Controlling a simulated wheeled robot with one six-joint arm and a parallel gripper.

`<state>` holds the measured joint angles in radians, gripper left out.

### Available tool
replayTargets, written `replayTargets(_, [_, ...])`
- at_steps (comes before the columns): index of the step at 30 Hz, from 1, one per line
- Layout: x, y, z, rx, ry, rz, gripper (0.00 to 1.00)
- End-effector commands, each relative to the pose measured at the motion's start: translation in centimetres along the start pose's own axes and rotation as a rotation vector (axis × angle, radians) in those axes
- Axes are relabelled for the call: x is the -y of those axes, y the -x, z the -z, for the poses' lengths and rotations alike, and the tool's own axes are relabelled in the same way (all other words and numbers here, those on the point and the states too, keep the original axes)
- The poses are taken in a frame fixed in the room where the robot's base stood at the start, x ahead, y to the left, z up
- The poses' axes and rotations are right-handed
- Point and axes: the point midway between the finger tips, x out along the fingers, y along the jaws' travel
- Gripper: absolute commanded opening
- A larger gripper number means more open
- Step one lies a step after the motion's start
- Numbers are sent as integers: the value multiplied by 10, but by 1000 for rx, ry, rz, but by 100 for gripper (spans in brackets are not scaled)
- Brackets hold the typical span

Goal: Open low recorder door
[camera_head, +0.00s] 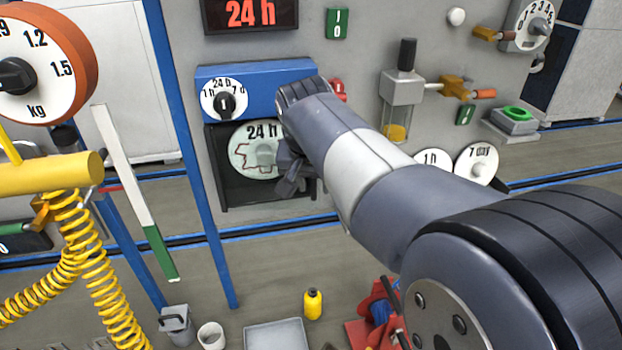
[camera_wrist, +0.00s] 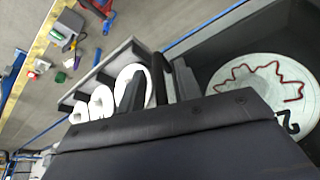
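The recorder has a blue upper housing (camera_head: 270,78) and a black lower part (camera_head: 221,183) with a white round 24 h chart (camera_head: 248,155) in it. In the wrist view the chart (camera_wrist: 262,85) carries a red trace and sits in a dark recess. I cannot make out a separate door panel or how far it stands open. My gripper (camera_head: 300,184) is in front of the chart's right side and hides part of it. Contact with the recorder is unclear.
A selector dial (camera_head: 223,100) is on the housing. A blue post (camera_head: 190,140) stands left of the recorder. A yellow bottle (camera_head: 313,304) and grey tray (camera_head: 275,335) are below.

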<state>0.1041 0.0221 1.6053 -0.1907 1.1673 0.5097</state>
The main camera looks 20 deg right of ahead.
Motion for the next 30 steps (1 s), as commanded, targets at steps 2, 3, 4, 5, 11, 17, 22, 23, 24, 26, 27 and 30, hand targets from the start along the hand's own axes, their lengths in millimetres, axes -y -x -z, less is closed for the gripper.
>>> replayTargets(2, [0,0,0,0,0,0,32])
replayTargets(3, [0,0,0,0,0,0,32])
replayTargets(4, [0,0,0,0,0,0,32])
replayTargets(5, [0,0,0,0,0,0,31])
replayTargets(11, [0,0,0,0,0,0,14])
replayTargets(17, [0,0,0,0,0,0,0])
replayTargets(22, [0,0,0,0,0,0,0])
replayTargets(23, [0,0,0,0,0,0,0])
replayTargets(24, [0,0,0,0,0,0,0])
replayTargets(26, [0,0,0,0,0,0,0])
replayTargets(27, [0,0,0,0,0,0,0])
replayTargets(30, [0,1,0,0,-1,0,0])
